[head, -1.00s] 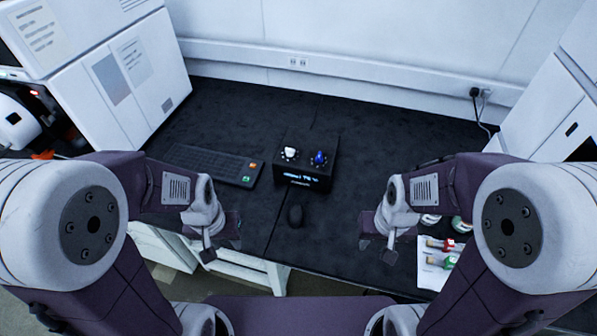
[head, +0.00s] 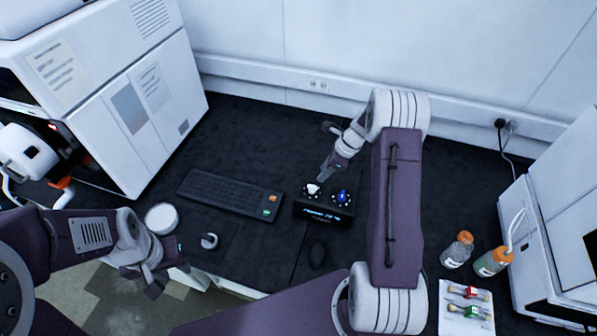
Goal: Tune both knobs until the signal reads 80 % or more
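The black control box (head: 300,209) stands on the dark bench at the middle of the head view. It has a white knob (head: 313,190) on the left and a blue knob (head: 342,196) on the right. Its front display (head: 327,215) is lit, but the number is too small to read surely. My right gripper (head: 325,177) points down at the white knob from just behind and to its right; I cannot tell whether it touches it or how far its fingers are apart. My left gripper (head: 152,286) hangs empty over the bench's front edge at the lower left, its opening unclear.
Two orange-capped bottles (head: 457,250) and a white tray (head: 452,322) with vials are at the right. White instrument stacks (head: 139,107) flank the bench. A round white dish (head: 161,218) is front left.

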